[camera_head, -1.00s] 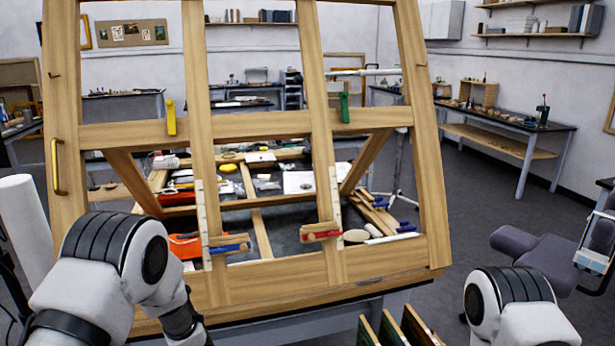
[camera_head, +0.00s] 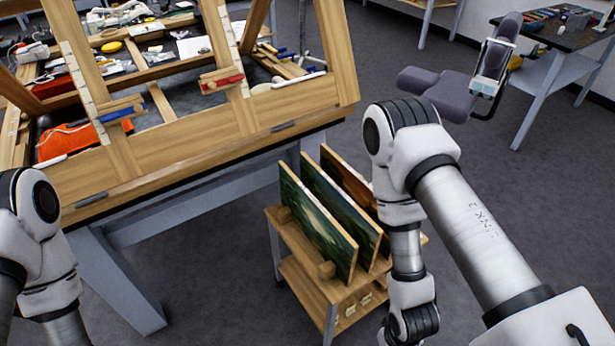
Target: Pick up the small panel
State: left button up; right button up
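Several small painted panels stand on edge, tilted, in a slotted wooden rack on a small cart. The front panel (camera_head: 316,222) has a dark green painted face. A second panel (camera_head: 342,208) and a browner one (camera_head: 350,180) stand behind it. I cannot tell which is the small panel of the task. My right arm reaches down beside the rack's right side and partly hides the panels there. My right gripper is not visible; only arm links show. My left arm is at the left edge, and its gripper is out of view.
The wooden cart (camera_head: 290,262) has a lower shelf. A large wooden easel frame (camera_head: 190,140) stands on a table with tools at the left. A grey chair (camera_head: 455,85) is behind my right arm. A side table (camera_head: 560,40) is at the upper right. Dark floor is clear between them.

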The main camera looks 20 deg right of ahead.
aim_at(360, 227)
jog(key=i+l+u, duration=0.2)
jog(key=l, duration=0.2)
jog(key=k+l+u, duration=0.2)
jog(key=l, duration=0.2)
jog(key=i+l+u, duration=0.25)
jog(key=i+l, duration=0.2)
jog(key=l, duration=0.15)
